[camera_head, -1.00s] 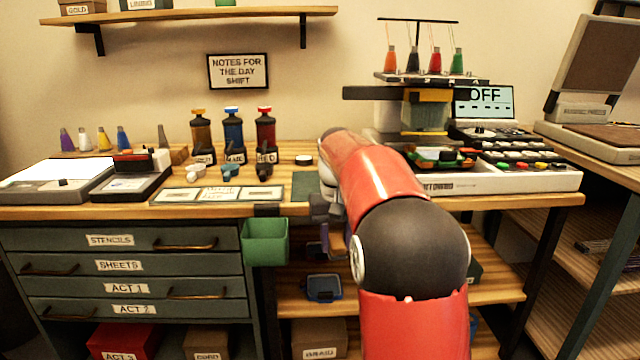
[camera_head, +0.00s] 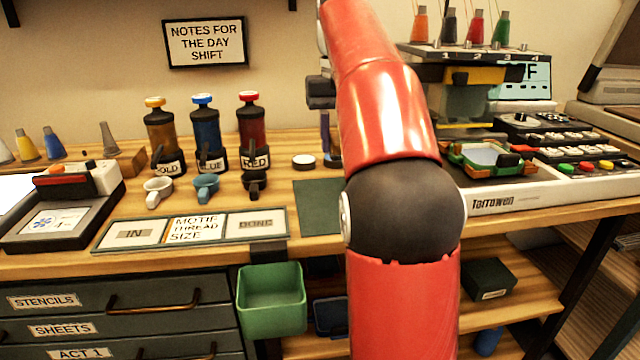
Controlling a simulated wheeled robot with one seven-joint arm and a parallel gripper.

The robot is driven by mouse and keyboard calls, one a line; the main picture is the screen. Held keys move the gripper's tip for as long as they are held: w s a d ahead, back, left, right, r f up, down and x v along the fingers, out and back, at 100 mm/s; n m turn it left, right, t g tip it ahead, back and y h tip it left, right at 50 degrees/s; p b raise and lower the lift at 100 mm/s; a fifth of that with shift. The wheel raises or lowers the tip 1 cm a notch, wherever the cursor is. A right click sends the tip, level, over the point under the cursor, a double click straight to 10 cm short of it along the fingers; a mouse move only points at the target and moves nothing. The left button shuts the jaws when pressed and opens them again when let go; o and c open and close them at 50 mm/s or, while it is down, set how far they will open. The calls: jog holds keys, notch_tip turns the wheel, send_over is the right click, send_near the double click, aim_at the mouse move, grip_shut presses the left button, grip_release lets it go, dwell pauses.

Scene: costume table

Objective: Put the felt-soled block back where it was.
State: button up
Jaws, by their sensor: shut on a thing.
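My gripper (camera_head: 328,135) is up over the back of the table, at the left edge of my red arm, which hides much of it. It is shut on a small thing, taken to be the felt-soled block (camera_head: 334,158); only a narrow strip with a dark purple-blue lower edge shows. I cannot tell whether it touches the tabletop. A dark green mat (camera_head: 316,210) lies on the table in front of it, bare where it shows, its right part hidden by my arm.
A round white-topped disc (camera_head: 303,161) sits left of the gripper. Gold, blue and red bottles (camera_head: 252,135) stand further left, with small cups before them. A label board (camera_head: 190,230) lies in front. An embroidery machine (camera_head: 480,180) stands right. A green bin (camera_head: 272,298) hangs at the front edge.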

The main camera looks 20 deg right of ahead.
jog(key=shift+w+r, duration=0.1)
jog(key=shift+w, duration=0.2)
jog(key=shift+s, duration=0.1)
notch_tip(320, 180, down, 9)
jog(key=b, duration=0.2)
jog(key=shift+r+b, duration=0.1)
jog(key=shift+b, duration=0.2)
jog(key=shift+f+p, duration=0.35)
jog(key=shift+f, duration=0.05)
jog(key=shift+f, duration=0.3)
jog(key=o, duration=0.9)
